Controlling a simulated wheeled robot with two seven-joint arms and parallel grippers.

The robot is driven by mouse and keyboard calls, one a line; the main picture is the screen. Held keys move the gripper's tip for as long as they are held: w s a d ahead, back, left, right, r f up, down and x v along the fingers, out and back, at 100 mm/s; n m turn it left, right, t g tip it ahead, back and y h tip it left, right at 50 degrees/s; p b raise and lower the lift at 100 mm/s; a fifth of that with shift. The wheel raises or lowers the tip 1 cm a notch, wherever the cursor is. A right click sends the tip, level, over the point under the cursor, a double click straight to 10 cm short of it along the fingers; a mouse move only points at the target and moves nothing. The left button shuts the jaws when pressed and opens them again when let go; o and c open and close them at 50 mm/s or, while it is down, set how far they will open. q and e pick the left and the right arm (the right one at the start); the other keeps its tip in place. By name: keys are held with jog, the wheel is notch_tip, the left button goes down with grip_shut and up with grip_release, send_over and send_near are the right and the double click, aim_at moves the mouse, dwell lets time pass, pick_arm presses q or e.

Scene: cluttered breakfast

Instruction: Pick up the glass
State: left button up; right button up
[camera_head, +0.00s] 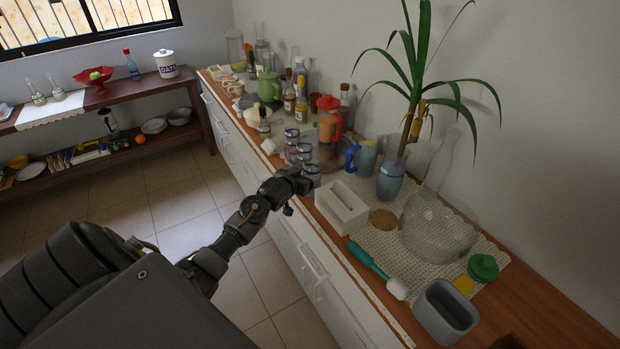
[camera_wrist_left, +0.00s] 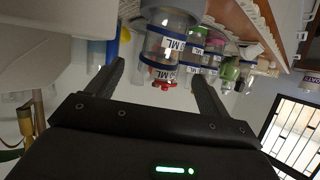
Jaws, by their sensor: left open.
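My left gripper (camera_head: 297,181) reaches over the counter's front edge from the left in the head view. In the left wrist view, which is upside down, its two fingers (camera_wrist_left: 158,80) are apart and empty. A clear glass with an "ML" label and blue bands (camera_wrist_left: 163,45) shows between and just beyond the fingertips; I cannot tell if they touch it. In the head view this glass (camera_head: 312,172) is just past the gripper and partly hidden by it. Several similar labelled glasses (camera_head: 291,136) stand behind it in a row. My right gripper is not seen.
A white box (camera_head: 342,207) stands close to the gripper on the right. A blue-handled mug (camera_head: 364,157), a red-lidded jar (camera_head: 328,122) and a potted plant (camera_head: 390,181) are near. Bottles (camera_head: 301,105) crowd farther back. Floor (camera_head: 185,205) is clear left of the counter.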

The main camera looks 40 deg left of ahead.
aim_at(308, 171)
pick_arm(q)
jog(key=shift+w+a+p, duration=0.1)
jog(key=shift+w+p, duration=0.2)
jog(key=shift+w, duration=0.1)
jog(key=shift+p+x, duration=0.35)
jog(key=shift+x, duration=1.85)
jog(key=shift+c, duration=0.2)
jog(key=c, duration=1.1)
jog(key=shift+r, duration=0.2)
